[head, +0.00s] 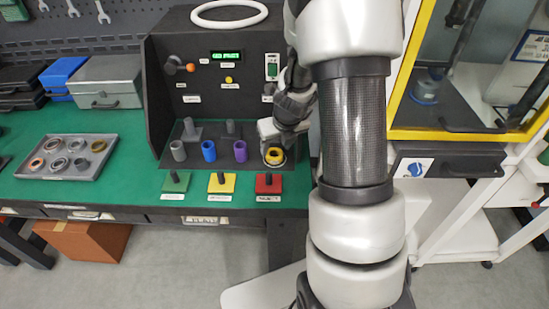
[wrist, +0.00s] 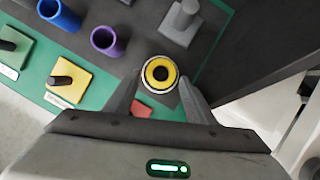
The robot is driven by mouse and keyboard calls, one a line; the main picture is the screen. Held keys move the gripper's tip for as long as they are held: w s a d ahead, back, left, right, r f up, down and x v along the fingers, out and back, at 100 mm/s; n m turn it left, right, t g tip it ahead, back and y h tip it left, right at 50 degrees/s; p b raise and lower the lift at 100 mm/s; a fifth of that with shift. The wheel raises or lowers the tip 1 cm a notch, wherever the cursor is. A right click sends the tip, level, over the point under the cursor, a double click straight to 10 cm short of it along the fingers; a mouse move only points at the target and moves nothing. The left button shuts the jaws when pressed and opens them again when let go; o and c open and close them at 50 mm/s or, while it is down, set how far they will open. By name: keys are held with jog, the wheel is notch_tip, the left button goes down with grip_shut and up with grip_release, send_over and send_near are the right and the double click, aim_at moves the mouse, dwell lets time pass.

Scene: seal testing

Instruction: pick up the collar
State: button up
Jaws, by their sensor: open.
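A round yellow collar with a dark centre and a pale metallic outer rim (head: 274,155) is at the right end of the row of cylinders on the test bench. The wrist view shows the same collar (wrist: 160,65) from above. My gripper (head: 279,146) is over it from behind and above. In the wrist view my gripper (wrist: 160,82) is open, one finger on each side of the collar, with small gaps visible. Whether the fingertips are level with it I cannot tell. The collar's lower part is hidden.
Blue (head: 208,151), purple (head: 240,151) and grey (head: 178,150) cylinders stand to the left. Green (head: 176,183), yellow (head: 222,183) and red (head: 268,183) post bases stand in front. A tray of rings (head: 110,160) lies further left. The dark test panel (head: 220,75) rises behind.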

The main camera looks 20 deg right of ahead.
jog(key=b+x, duration=0.1)
jog(key=x, duration=0.3)
jog(key=shift+d+f, duration=0.15)
jog(key=shift+f, duration=0.05)
jog(key=shift+r, duration=0.15)
jog(key=c, duration=1.2)
